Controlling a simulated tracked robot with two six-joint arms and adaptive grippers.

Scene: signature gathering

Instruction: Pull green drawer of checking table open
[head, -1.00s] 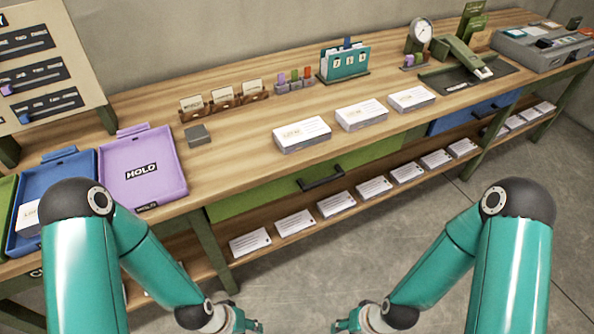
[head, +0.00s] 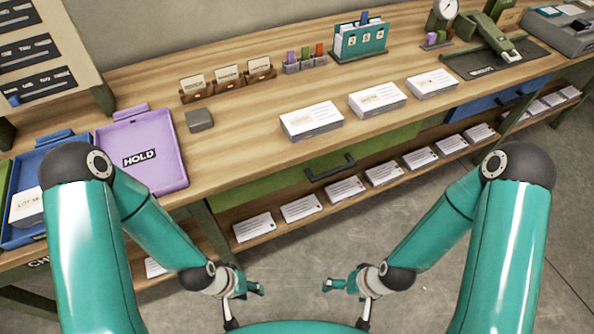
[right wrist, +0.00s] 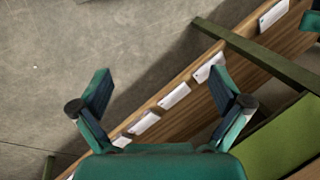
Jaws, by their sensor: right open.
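The checking table's green drawer (head: 262,188) is under the wooden tabletop, its front flush and shut. Its black bar handle (head: 330,168) shows at the middle of the front. My left gripper (head: 260,288) is in front of the table, below and left of the handle, touching nothing; its jaw opening is hard to make out. My right gripper (head: 330,285) is below the handle, apart from the table and empty. In the right wrist view its two fingers (right wrist: 160,76) are spread wide, and a green panel (right wrist: 285,138) shows at the lower right.
A lower shelf (head: 215,243) holds several card stacks below the drawer. A blue drawer (head: 470,108) is to the right. The purple HOLD tray (head: 170,180) and several card stacks (head: 312,120) are on the tabletop. The floor (head: 430,280) before the table is clear.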

